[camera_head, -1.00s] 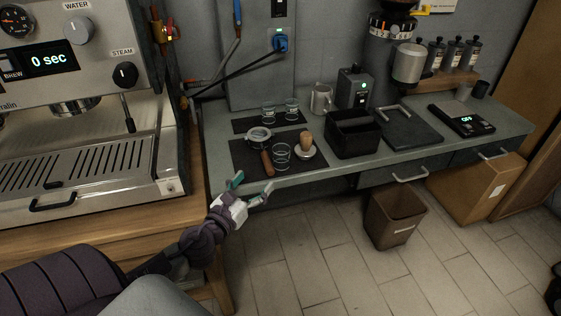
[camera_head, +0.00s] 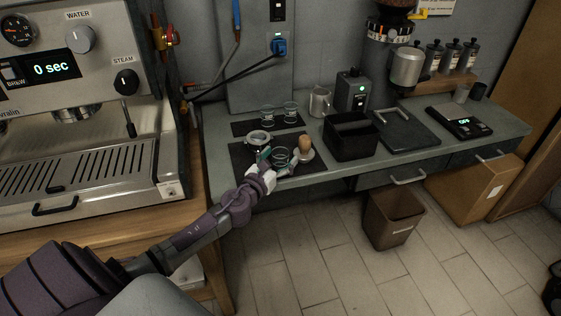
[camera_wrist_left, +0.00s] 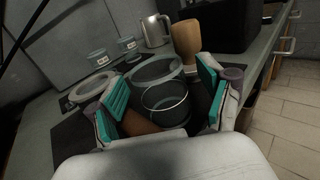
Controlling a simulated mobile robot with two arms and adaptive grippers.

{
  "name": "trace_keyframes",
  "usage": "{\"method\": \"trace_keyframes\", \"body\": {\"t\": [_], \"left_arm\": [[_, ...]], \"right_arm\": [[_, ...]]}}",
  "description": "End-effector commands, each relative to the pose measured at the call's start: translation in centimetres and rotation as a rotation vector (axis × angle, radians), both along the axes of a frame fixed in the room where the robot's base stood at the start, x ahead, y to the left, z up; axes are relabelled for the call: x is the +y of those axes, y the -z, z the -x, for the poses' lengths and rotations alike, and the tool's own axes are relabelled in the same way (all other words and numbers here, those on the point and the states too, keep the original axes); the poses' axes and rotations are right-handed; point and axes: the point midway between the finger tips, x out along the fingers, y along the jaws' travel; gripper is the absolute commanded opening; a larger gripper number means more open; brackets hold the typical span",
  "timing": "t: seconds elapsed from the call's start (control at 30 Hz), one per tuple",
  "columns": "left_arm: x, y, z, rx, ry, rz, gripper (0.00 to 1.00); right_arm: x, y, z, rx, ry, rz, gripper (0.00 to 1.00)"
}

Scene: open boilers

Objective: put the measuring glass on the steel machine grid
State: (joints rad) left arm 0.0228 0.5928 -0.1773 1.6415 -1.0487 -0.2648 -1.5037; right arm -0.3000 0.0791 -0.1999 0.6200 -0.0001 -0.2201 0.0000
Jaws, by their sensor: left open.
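A clear, round glass (camera_head: 281,153), which I take as the measuring glass, stands on the front dark mat of the grey counter. In the left wrist view the glass (camera_wrist_left: 166,103) shows between my fingers, and I cannot tell whether they touch it. My left gripper (camera_head: 278,161) is open at the mat's front edge, its teal-padded fingers on either side of the glass. The steel machine grid (camera_head: 95,153) is the slatted tray top of the coffee machine at the left; the visible slats are bare. My right gripper is not in view.
A portafilter (camera_head: 258,136) lies left of the glass and a wooden-handled tamper (camera_head: 305,147) stands close on its right. Two small labelled glasses (camera_head: 267,114) (camera_head: 291,109) stand on the back mat. A black knock box (camera_head: 350,140) is further right.

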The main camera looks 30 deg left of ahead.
Motion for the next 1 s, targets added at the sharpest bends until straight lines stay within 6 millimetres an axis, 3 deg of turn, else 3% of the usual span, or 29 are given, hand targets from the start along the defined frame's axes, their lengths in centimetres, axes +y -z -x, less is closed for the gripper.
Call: {"method": "trace_keyframes", "body": {"t": [0.3, 0.7, 0.77, 1.0], "left_arm": [[0.04, 0.04, -0.63, 0.001, 0.0, 0.0, 0.78], [0.05, 0.03, -0.61, 0.001, 0.0, 0.0, 0.12], [0.05, -0.01, -0.62, 0.0, 0.0, 0.0, 0.06], [0.07, -0.39, -0.63, -0.001, 0.0, -0.001, 0.06]], "right_arm": [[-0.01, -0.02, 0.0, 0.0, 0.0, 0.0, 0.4], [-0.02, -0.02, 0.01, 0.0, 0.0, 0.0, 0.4], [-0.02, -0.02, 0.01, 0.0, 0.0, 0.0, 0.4], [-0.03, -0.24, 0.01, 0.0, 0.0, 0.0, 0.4]]}}
